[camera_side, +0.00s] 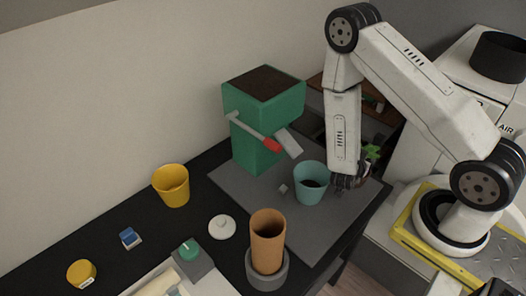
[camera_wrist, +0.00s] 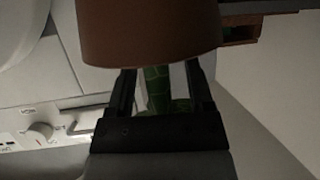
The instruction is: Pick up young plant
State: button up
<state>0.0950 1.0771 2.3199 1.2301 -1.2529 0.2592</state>
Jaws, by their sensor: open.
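The young plant shows in the side view as a few green leaves (camera_side: 372,152) just right of my forearm; the rest is hidden behind my arm. In the wrist view its green stem (camera_wrist: 156,88) lies between my two fingers, below a brown pot-like body (camera_wrist: 150,35) that fills the upper middle. My gripper (camera_side: 349,183) points down beside the teal pot, at the right part of the grey mat. In the wrist view my gripper (camera_wrist: 160,80) is open around the green part; I cannot tell whether the fingers touch it.
The teal pot (camera_side: 311,178) with dark contents stands left of my gripper. A green box (camera_side: 262,110) with a red-tipped handle stands behind it on the grey mat (camera_side: 340,215). A brown cylinder (camera_side: 268,240) stands in front, a yellow cup (camera_side: 172,186) at left.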

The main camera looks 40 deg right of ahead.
dwell(0.3)
grip_shut()
jog(key=shift+r, duration=0.15)
notch_tip(320, 180, up, 10)
dwell(1.1)
dwell(0.7)
